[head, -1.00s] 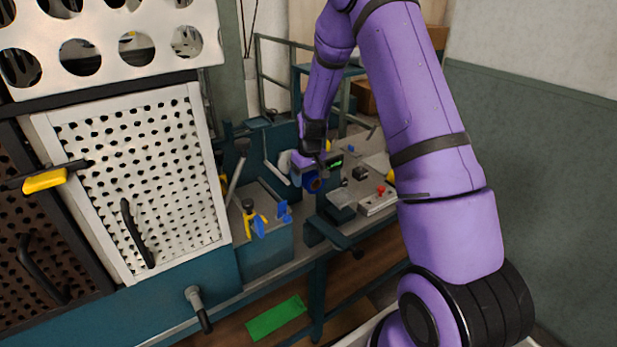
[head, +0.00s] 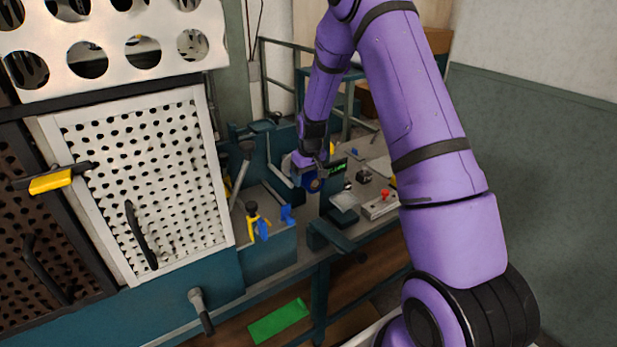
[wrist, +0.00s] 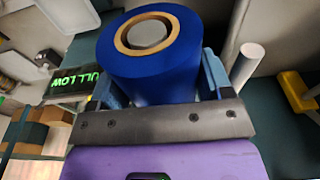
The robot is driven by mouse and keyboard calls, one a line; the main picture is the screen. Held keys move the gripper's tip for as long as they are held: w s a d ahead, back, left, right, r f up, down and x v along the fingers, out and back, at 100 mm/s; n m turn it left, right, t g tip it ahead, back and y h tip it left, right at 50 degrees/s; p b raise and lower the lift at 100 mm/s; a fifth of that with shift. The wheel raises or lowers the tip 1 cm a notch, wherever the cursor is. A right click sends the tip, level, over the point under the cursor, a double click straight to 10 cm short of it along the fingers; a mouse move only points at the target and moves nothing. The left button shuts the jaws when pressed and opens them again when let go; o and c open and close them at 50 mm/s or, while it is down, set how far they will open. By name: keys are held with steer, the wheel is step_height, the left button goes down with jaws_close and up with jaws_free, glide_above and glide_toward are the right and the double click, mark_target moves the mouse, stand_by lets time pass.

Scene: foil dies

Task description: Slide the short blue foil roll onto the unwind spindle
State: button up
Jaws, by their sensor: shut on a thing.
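In the wrist view the short blue foil roll (wrist: 152,65), with a tan core ring, is held between the two blue-grey fingers of my gripper (wrist: 160,85). The gripper is shut on it. The roll's open core faces up in the picture, with grey inside; I cannot tell whether that is a spindle. A pale grey rod (wrist: 247,62) stands just right of the right finger, apart from the roll. I cannot tell whether it is the unwind spindle. In the head view my gripper (head: 306,163) holds the small dark blue roll (head: 313,185) over the bench.
A display with green letters (wrist: 75,84) is beside the roll. A yellow clamp (wrist: 296,90) is at right; in the head view a yellow-and-blue one (head: 255,220) stands left of my gripper. A red-button box (head: 381,204) is at right.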

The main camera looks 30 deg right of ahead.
steer(key=shift+w, duration=1.2)
steer(key=o, duration=1.1)
steer(key=shift+o, duration=0.2)
steer(key=shift+r, duration=0.1)
steer(key=r, duration=0.3)
steer(key=s+r, duration=0.1)
steer(key=r, duration=0.6)
steer(key=shift+s+r, duration=0.15)
steer(key=shift+r, duration=0.15)
